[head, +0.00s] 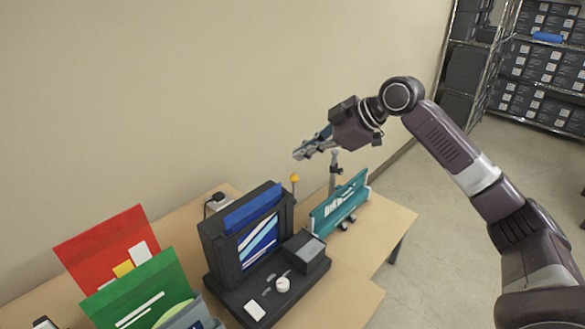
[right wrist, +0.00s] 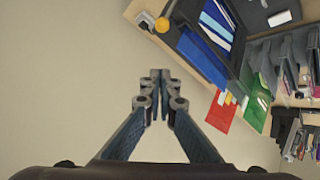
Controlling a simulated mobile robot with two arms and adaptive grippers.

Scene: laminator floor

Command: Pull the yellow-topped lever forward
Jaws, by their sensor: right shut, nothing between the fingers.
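The lever's yellow top (head: 295,178) stands on a thin stem at the right side of the black laminator (head: 250,245) on the wooden table. The yellow top also shows in the right wrist view (right wrist: 162,25), near the upper middle. My right gripper (head: 300,154) is above the lever and close to it in the head view. Its fingertips (right wrist: 160,74) are together with nothing between them, and they appear apart from the yellow top. My left gripper is in neither view.
A teal binder-like item (head: 340,203) stands right of the laminator, near a grey stand (head: 334,165). Red (head: 100,250) and green (head: 140,295) folders stand at the left. The wall is close behind the table. Shelves with dark boxes (head: 545,70) are at the far right.

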